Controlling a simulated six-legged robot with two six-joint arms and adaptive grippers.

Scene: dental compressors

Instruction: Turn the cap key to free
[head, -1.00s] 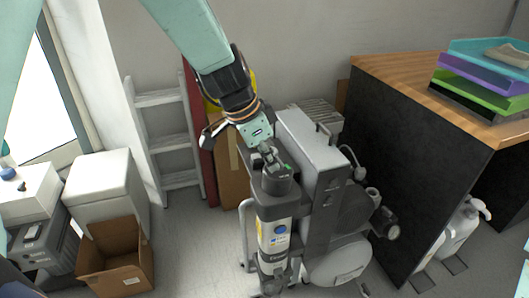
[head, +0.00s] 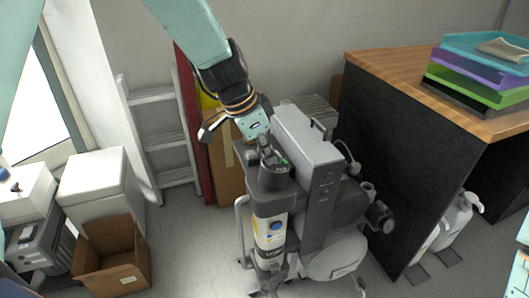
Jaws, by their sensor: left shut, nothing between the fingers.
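The dental compressor stands in the middle of the head view, with a grey box housing (head: 308,135) and an upright canister (head: 270,228) at its front left. The canister has a dark round cap (head: 274,176) on top, with a small green mark on it. The cap key is too small to make out clearly. My left gripper (head: 266,150) comes down from above and is shut at the cap's top, with nothing seen between its fingers. I cannot tell whether it touches the cap. My right gripper is not clearly in view.
A wooden-topped desk with dark sides (head: 385,150) stands close on the right, bearing stacked coloured trays (head: 480,75). An open cardboard box (head: 112,262) and white cabinets are at left. A grey step ladder (head: 160,135) leans behind. Floor between box and compressor is clear.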

